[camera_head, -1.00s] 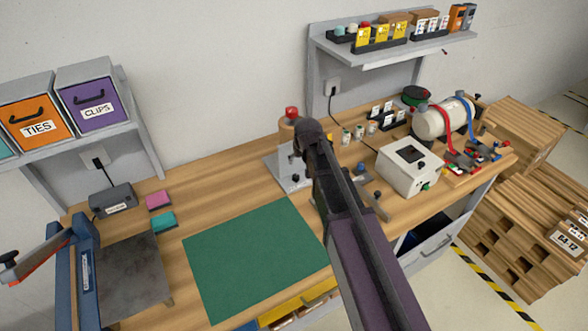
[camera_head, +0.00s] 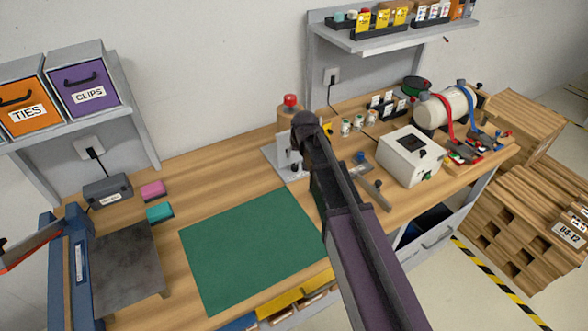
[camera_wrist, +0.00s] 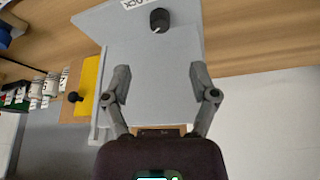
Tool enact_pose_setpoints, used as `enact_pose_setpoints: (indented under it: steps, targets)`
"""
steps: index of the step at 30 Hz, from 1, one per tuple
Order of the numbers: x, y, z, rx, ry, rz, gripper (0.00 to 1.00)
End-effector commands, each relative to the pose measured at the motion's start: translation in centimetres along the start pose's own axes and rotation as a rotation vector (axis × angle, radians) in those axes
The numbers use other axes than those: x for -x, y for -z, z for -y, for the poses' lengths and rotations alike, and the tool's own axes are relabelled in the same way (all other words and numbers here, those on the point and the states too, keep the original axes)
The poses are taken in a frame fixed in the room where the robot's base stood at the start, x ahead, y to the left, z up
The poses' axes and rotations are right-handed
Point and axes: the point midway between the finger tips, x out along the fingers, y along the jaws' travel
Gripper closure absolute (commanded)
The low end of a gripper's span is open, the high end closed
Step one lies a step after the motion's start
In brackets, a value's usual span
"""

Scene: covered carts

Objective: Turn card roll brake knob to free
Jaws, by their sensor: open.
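In the wrist view a black knob (camera_wrist: 159,20) with a pale mark sits on a light grey plate (camera_wrist: 150,50), beside a partly cut-off label ending in "OCK". My gripper (camera_wrist: 160,76) is open and empty, its two fingers apart over the plate. The knob is beyond the fingertips, towards the top of the picture, and not between them. In the head view the brown roll (camera_head: 288,116) with a red knob on top (camera_head: 290,101) stands at the grey stand (camera_head: 283,159), partly behind my arm. My fingers are hidden there.
A green mat (camera_head: 250,250) lies in front of the stand. A white box (camera_head: 408,155) and small jars (camera_head: 358,122) stand to the right. In the wrist view a yellow part with a black knob (camera_wrist: 78,97) is left of the fingers.

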Motion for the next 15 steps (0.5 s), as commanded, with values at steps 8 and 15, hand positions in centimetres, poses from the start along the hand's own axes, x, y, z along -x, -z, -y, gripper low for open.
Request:
enact_pose_setpoints:
  steps: [8, 15]
  targets:
    - [-2.8, -0.1, 0.1, 0.001, 0.000, 0.000, 0.24]
    - [-4.7, -0.1, 0.1, 0.001, 0.000, 0.000, 0.24]
